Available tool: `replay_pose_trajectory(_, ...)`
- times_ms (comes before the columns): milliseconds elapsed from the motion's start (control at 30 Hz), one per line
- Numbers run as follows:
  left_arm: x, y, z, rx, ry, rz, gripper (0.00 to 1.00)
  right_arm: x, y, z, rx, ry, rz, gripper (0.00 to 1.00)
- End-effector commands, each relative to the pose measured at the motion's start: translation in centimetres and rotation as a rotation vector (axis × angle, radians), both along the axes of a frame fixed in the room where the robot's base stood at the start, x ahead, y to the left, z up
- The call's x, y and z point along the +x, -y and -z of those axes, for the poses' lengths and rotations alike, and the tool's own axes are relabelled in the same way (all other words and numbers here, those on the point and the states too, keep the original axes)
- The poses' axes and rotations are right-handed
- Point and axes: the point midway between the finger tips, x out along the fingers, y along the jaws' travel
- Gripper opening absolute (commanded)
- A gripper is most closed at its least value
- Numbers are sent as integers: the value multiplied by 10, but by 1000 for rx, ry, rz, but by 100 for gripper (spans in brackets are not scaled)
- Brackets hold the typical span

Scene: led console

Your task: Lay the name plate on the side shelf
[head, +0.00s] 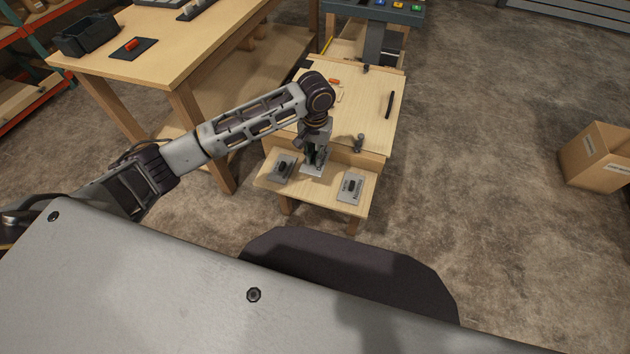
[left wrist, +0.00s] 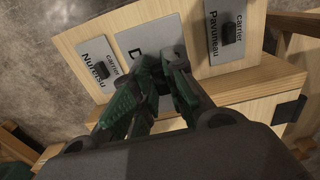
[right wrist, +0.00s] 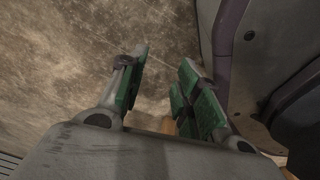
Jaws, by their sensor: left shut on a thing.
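A grey name plate (head: 308,171) is under my left gripper (head: 314,160), between two other plates on the low wooden shelf (head: 322,188). In the left wrist view the left gripper (left wrist: 165,65) is shut at this middle plate (left wrist: 136,42), whose lettering begins with "D"; the fingers hide the rest and its knob. I cannot tell whether the plate touches the shelf. A plate reading "carrier Nuretsu" (left wrist: 93,62) and one reading "carrier Pavuneau" (left wrist: 231,40) lie either side, each with a black knob. My right gripper (right wrist: 163,60) is open and empty above the floor.
A wooden table (head: 365,120) with a black bar (head: 390,105) adjoins the shelf. A workbench (head: 165,60) with a dark bin (head: 87,36) stands left. A console (head: 375,10) with coloured buttons is behind. A cardboard box (head: 597,160) is on the right; the floor between is clear.

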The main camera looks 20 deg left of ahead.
Motion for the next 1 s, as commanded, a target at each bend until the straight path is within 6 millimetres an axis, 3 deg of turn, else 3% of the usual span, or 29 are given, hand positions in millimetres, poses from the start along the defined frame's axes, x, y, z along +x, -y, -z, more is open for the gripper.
replay_pose_trajectory(367,0,0,3,0,-1,0,0,1,0,0,0,1,0,33)
replay_pose_trajectory(800,0,0,55,1,-1,0,0,16,-9,-3,9,16,1,33)
replay_pose_trajectory(1000,0,0,63,0,0,0,0,21,-12,-10,11,13,1,33)
